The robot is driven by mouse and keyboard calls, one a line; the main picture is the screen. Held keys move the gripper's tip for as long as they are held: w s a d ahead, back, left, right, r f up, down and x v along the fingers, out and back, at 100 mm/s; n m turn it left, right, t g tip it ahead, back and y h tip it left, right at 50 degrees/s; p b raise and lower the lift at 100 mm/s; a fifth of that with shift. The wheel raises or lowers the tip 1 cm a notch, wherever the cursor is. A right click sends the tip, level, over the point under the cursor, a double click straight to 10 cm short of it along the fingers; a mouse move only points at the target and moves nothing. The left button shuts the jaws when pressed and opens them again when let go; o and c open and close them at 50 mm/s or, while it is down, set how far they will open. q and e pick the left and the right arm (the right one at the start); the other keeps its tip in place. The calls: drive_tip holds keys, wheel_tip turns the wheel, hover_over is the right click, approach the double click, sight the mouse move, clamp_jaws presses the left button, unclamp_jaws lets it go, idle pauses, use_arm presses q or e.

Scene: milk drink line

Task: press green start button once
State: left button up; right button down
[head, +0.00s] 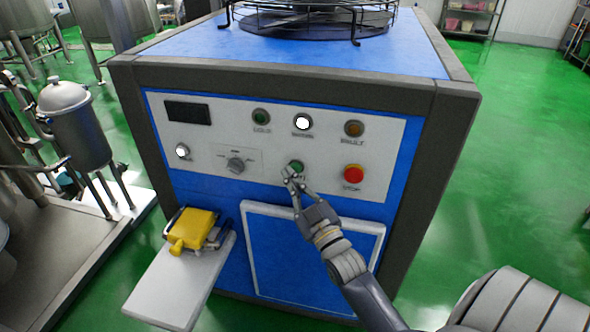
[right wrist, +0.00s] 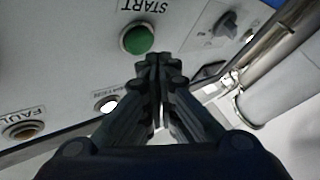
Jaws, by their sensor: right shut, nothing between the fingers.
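The green start button (head: 297,165) sits on the white control panel, left of the red button. In the right wrist view the green button (right wrist: 138,39) is beside the word START, which appears upside down. My right gripper (head: 290,174) is shut and empty, with its fingertips at the lower left edge of the button in the head view. In the right wrist view the shut fingertips (right wrist: 157,64) lie just below and right of the button. I cannot tell whether they touch it. My left gripper is not in view.
The panel (head: 215,120) also carries a red stop button (head: 353,174), a rotary knob (head: 236,164), a lit white lamp (head: 302,122), and green and amber lamps above. A yellow device (head: 193,228) stands on a white ledge (head: 172,285) at lower left. Green floor is open at right.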

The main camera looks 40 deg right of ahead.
drive_tip(key=shift+w+d, duration=0.1)
idle(0.7)
drive_tip(key=shift+w+d, duration=0.2)
drive_tip(key=shift+d, duration=0.05)
drive_tip(key=shift+w+d, duration=0.3)
drive_tip(key=shift+d, duration=0.05)
idle(0.9)
drive_tip(key=shift+s+a, duration=0.1)
drive_tip(key=shift+a, duration=0.05)
drive_tip(key=shift+s+a+p, duration=0.5)
drive_tip(key=shift+a+p, duration=0.05)
drive_tip(key=shift+a, duration=0.1)
drive_tip(key=shift+s+a+p, duration=0.85)
drive_tip(key=shift+s+a, duration=0.75)
drive_tip(key=shift+a, duration=0.2)
